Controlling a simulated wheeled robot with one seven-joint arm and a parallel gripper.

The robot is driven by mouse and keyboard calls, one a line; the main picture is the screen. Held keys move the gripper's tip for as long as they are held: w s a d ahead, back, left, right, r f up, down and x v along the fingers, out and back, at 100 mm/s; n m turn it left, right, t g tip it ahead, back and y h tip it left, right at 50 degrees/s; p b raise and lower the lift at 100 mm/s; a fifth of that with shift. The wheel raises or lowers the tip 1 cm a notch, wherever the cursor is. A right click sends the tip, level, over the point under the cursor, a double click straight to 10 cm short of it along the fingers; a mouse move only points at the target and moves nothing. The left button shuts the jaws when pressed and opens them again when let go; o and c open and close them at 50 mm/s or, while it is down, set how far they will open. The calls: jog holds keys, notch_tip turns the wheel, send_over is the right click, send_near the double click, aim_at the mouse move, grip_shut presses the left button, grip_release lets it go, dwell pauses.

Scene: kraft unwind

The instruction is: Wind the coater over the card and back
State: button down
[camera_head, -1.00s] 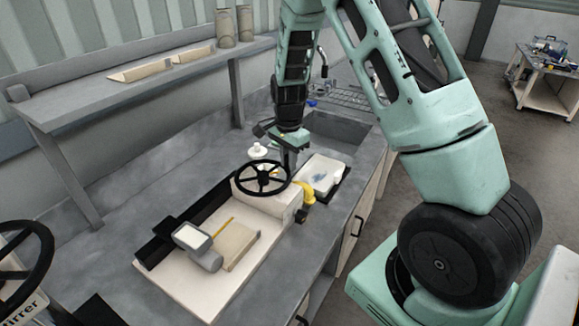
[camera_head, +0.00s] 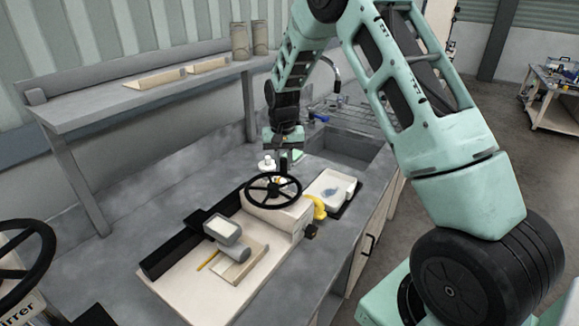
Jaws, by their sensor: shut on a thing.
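The coater is a cream machine with a long white bed (camera_head: 193,291) and a black rail (camera_head: 188,250) along its back side. A black spoked handwheel (camera_head: 272,190) lies on top of its box end. A grey carriage with a pale top (camera_head: 222,230) sits over the tan card (camera_head: 245,264), covering part of it. My gripper (camera_head: 282,172) points down at the wheel's far rim and is shut on the wheel's handle; the fingertips are small and partly hidden there.
A yellow curved part (camera_head: 318,207) and a white tray (camera_head: 331,190) lie just right of the box. A sink (camera_head: 345,145) is behind. Another black wheel (camera_head: 22,255) stands at the left edge.

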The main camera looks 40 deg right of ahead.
jog(key=n, duration=0.1)
jog(key=w+a+n, duration=0.1)
jog(key=shift+w+a+n, duration=0.15)
jog(key=shift+w+n, duration=0.15)
jog(key=shift+n, duration=0.1)
jog(key=n, duration=0.1)
jog(key=w+a+n, duration=0.1)
jog(key=shift+a+n+b, duration=0.15)
jog(key=shift+n+b, duration=0.2)
jog(key=shift+n, duration=0.05)
jog(key=shift+w+a+n, duration=0.2)
jog(key=shift+a+n, duration=0.45)
jog(key=shift+n, duration=0.35)
jog(key=shift+w+a+n, duration=0.2)
jog(key=shift+a+n, duration=0.4)
jog(key=shift+n, duration=0.4)
jog(key=shift+a, duration=0.1)
jog(key=c, duration=1.3)
grip_release()
notch_tip(320, 180, up, 17)
jog(key=b, duration=0.3)
jog(key=shift+r+b, duration=0.2)
jog(key=shift+b, duration=0.2)
